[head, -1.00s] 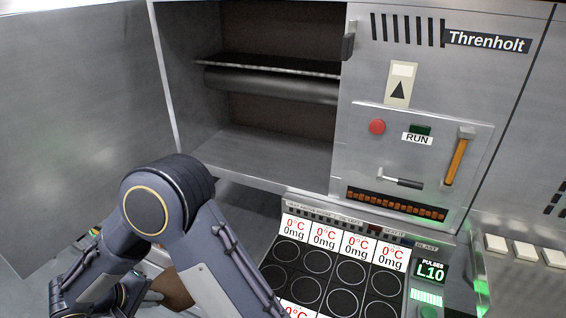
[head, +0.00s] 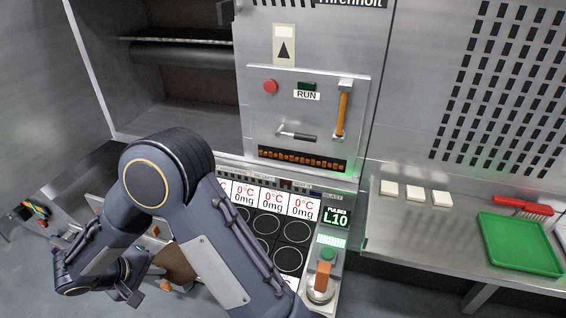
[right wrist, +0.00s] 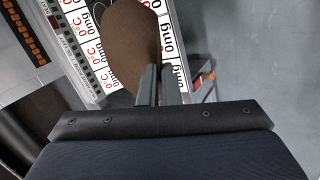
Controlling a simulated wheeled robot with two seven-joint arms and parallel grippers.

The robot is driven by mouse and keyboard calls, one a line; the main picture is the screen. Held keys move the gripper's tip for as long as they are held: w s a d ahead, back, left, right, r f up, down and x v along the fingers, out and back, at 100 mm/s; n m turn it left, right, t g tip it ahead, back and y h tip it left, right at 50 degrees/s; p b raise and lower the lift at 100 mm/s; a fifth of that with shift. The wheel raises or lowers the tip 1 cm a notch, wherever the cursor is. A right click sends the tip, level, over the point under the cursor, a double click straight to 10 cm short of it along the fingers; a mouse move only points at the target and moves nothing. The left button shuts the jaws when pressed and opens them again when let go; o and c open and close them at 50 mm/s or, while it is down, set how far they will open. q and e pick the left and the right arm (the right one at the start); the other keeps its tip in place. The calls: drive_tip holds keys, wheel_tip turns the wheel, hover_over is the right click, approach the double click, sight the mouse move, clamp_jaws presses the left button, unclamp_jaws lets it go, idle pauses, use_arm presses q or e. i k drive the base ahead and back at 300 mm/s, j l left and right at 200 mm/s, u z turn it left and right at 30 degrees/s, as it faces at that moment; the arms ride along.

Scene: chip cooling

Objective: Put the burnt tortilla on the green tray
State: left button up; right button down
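The burnt tortilla is a brown round piece (head: 178,262), partly hidden behind my right arm in the head view. In the right wrist view the tortilla (right wrist: 130,42) sticks out beyond my right gripper's two dark fingers (right wrist: 158,80), which are close together on its edge. My right gripper (head: 148,268) is at the lower left in the head view, left of the hot plate panel. The green tray (head: 520,244) lies on the steel counter at the far right, well away from this gripper, and its visible surface is empty. My left gripper is not in view.
A panel with dark round plates and "0°C 0mg" labels (head: 265,225) stands beside my right arm. The steel machine with its RUN lever (head: 297,135) rises behind. Three white blocks (head: 415,192) and a red brush (head: 522,205) are on the counter (head: 420,235).

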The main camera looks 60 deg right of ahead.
sight(515, 243)
drive_tip(key=k+z, duration=0.25)
drive_tip(key=z, duration=0.2)
drive_tip(key=k+l+z, duration=0.2)
drive_tip(key=z, duration=0.25)
drive_tip(key=k+l+z, duration=0.3)
drive_tip(key=z, duration=0.15)
drive_tip(key=k+l+z, duration=0.2)
drive_tip(key=z, duration=0.25)
drive_tip(key=i+l, duration=0.05)
drive_tip(key=l, duration=0.05)
